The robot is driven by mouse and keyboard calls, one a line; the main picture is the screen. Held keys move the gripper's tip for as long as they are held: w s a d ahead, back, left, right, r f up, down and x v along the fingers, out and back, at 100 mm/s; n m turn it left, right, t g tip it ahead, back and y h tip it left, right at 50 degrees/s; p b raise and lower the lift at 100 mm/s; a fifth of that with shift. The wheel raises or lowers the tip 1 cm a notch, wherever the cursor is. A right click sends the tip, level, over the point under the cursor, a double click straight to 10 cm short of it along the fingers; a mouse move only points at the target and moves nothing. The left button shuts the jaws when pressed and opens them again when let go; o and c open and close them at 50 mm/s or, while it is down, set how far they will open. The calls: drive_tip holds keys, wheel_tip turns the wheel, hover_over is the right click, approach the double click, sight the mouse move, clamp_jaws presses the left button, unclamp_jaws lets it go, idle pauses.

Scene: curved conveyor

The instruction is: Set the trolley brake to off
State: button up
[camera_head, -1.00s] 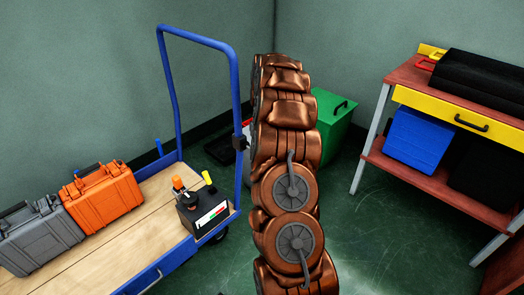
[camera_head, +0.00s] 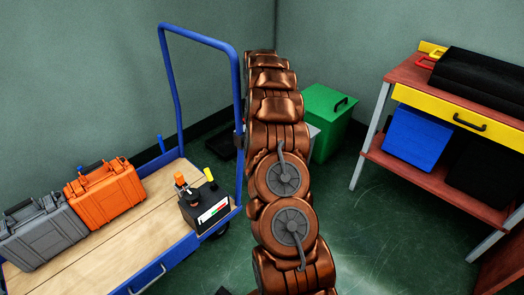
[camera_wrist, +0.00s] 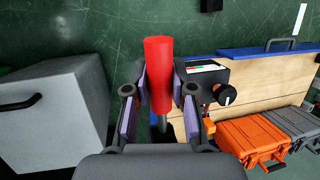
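The blue trolley (camera_head: 230,48) has a wooden deck and a black box (camera_head: 204,208) at its near right corner. The box bears a white, green and red panel, an orange-topped post (camera_head: 180,180) and a yellow-topped post (camera_head: 209,174). In the wrist view, the box (camera_wrist: 207,68) with a black knob (camera_wrist: 226,95) lies right of my gripper (camera_wrist: 160,85). A red cylinder (camera_wrist: 158,72) on a thin grey rod stands between my fingers, close to both pads. I cannot tell whether they press on it. My arm hides my gripper and the red cylinder in the head view.
An orange case (camera_head: 104,194) and a grey case (camera_head: 42,232) stand on the deck. A green box (camera_head: 330,120) is behind my arm. A red-topped workbench (camera_head: 400,77) stands right. A grey cabinet (camera_wrist: 60,105) is close left of my gripper. Green floor is open between arm and workbench.

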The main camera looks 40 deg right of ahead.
drive_tip(key=o, duration=0.4)
drive_tip(key=shift+o, duration=0.2)
drive_tip(key=shift+r, duration=0.1)
drive_tip(key=v, duration=0.7)
drive_tip(key=shift+w+r, duration=0.1)
